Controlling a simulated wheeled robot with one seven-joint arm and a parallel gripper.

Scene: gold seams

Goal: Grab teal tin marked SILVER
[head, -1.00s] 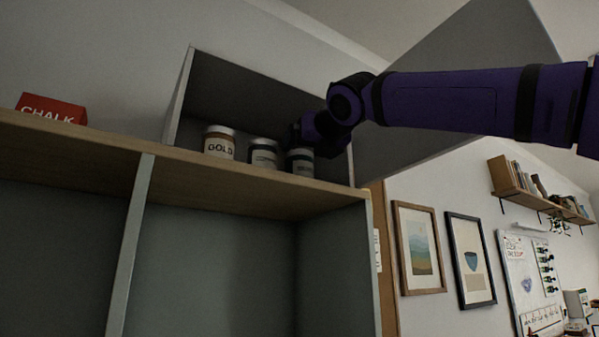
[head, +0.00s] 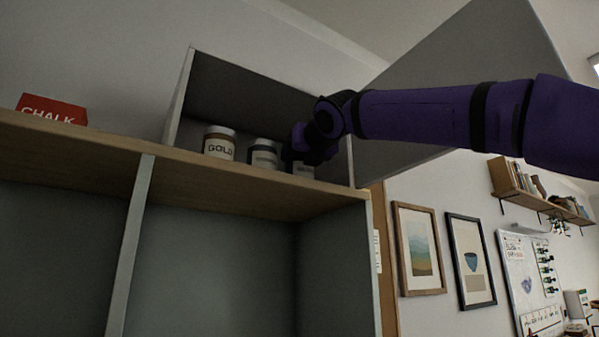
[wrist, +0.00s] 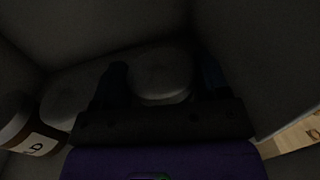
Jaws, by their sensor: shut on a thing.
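Three pale-lidded tins stand in a row in the open cupboard in the head view. The left one (head: 219,143) has a label reading GOLD. The middle tin (head: 263,153) has a pale label that I cannot read. The rightmost tin (head: 303,170) is mostly hidden by my gripper (head: 300,156); its label and colour cannot be made out, so I cannot confirm it is the teal SILVER one. In the wrist view, my gripper (wrist: 165,80) is shut on this tin, a finger on each side of its round lid (wrist: 163,68).
The cupboard's right wall (head: 350,160) is close beside my gripper. Its grey door (head: 450,75) stands open behind my arm. A red CHALK box (head: 52,110) sits on the wooden top at far left. In the wrist view, the middle tin (wrist: 68,98) is close on the left.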

